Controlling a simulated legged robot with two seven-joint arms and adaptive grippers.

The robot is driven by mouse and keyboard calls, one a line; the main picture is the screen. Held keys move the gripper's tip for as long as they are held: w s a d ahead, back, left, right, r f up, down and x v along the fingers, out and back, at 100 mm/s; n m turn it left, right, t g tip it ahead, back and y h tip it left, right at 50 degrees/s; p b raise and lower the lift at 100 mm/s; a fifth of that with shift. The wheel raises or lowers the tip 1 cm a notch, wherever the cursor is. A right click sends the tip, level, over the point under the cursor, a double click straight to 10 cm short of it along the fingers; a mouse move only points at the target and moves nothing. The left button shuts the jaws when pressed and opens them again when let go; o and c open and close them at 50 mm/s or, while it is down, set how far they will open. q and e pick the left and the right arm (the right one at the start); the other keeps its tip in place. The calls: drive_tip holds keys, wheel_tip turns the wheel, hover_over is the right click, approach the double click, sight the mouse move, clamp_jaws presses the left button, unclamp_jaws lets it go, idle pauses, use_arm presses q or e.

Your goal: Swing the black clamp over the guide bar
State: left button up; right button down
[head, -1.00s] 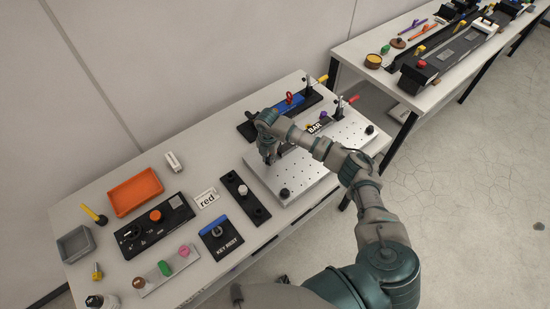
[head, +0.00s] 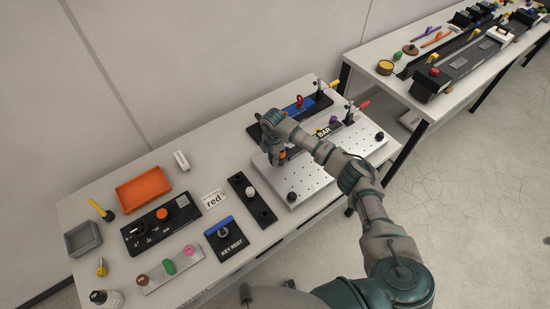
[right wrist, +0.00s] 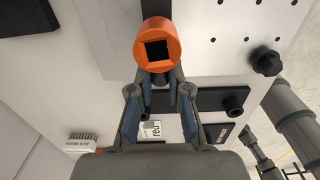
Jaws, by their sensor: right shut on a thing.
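My right gripper (head: 272,152) is over the left end of the perforated metal plate (head: 310,180). In the right wrist view its fingers (right wrist: 160,82) are closed on an orange round piece with a square dark hole (right wrist: 158,46). A little of this orange piece (head: 282,155) shows in the head view beside the gripper. A dark bar lettered "BAR" (head: 323,133) lies on the plate, partly hidden by my arm. A dark upright clamp with a red handle (head: 350,110) stands at the plate's far right. I cannot tell whether the orange piece belongs to a clamp. My left gripper is out of view.
A black fixture with a blue block (head: 297,107) lies behind the plate. A second table (head: 460,90) stands at the right.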

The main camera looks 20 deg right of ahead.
drive_tip(key=c, duration=1.2)
unclamp_jaws()
drive_tip(key=shift+w, duration=0.1)
drive_tip(key=shift+o, duration=0.4)
drive_tip(key=shift+f, duration=0.1)
wheel_tip(320, 180, up, 12)
drive_tip(key=shift+w, duration=0.15)
drive_tip(key=shift+f, duration=0.1)
